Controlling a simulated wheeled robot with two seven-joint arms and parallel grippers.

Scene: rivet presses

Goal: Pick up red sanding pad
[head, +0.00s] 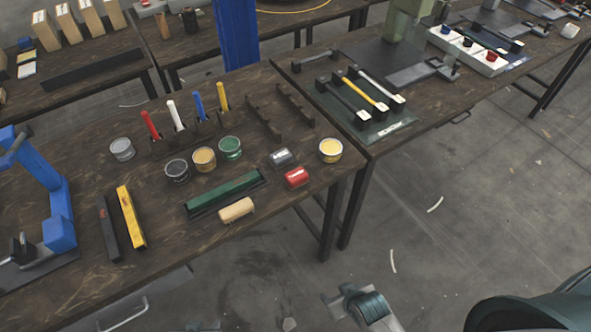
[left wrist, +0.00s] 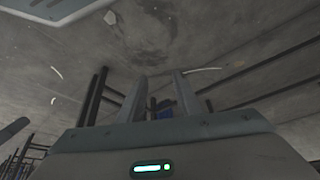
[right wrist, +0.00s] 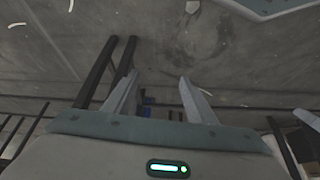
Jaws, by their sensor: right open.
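The red sanding pad (head: 297,177) is a small rounded red block with a pale label. It lies on the near part of the dark wooden table, towards its right end, in the head view. My left gripper (left wrist: 156,88) shows in the left wrist view with its two fingers apart and nothing between them. My right gripper (right wrist: 159,90) shows in the right wrist view, open and empty. Both wrist views show floor and table legs beyond the fingers, and the pad is in neither. Both grippers are away from the pad.
The table's front edge is close to the pad.

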